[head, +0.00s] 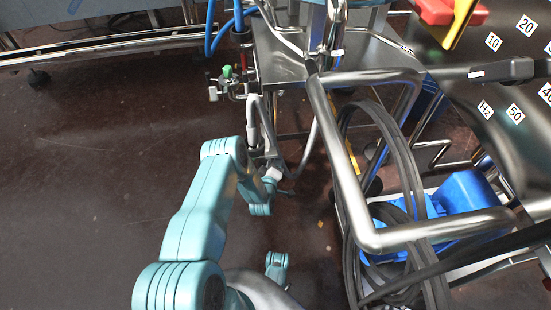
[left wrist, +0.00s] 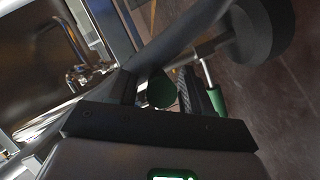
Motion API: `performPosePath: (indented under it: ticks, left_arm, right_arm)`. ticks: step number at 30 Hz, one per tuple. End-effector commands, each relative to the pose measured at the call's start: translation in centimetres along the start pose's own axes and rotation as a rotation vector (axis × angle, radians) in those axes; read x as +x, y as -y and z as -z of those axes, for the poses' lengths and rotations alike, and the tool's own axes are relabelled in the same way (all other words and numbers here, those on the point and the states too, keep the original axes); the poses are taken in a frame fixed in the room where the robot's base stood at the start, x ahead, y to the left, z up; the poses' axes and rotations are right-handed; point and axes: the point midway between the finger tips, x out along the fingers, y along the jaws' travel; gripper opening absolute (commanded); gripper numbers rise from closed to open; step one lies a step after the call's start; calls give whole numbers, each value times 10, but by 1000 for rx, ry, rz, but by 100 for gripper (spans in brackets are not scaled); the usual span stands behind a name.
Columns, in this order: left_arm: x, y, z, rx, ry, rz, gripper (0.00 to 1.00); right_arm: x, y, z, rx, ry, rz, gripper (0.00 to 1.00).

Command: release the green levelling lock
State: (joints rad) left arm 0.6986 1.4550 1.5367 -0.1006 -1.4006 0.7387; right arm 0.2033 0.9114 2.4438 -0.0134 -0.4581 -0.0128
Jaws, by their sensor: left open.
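In the left wrist view a rounded green part (left wrist: 160,91) sits between the two dark fingers of my left gripper (left wrist: 158,84), which is open. A green-ended handle with a bright metal rod (left wrist: 217,100) is just right of the fingers. In the head view a small green knob (head: 227,71) sits on a metal fitting at the left edge of the steel frame. I cannot tell which of these greens match across the views. My left arm reaches up toward the frame, its fingers not clear in the head view. My right gripper is not in view.
A thick bent steel handle (head: 350,190) and looped black cables (head: 412,190) are right of my arm. A grey hose (head: 252,125) is close to its end. A blue bin (head: 465,200) is at the right.

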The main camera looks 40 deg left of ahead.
Motion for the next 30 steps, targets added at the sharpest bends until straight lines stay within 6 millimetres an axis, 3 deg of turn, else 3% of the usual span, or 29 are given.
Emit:
performPosePath:
  ticks: [13, 18, 30]
  left_arm:
    - [-4, 1, 0, 0, -1, 0, 50]
    - [-4, 1, 0, 0, -1, 0, 0]
    - [-1, 1, 1, 3, 11, -8, 0]
  right_arm:
    - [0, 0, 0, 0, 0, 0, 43]
    - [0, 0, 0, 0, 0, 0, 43]
    - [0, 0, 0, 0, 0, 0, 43]
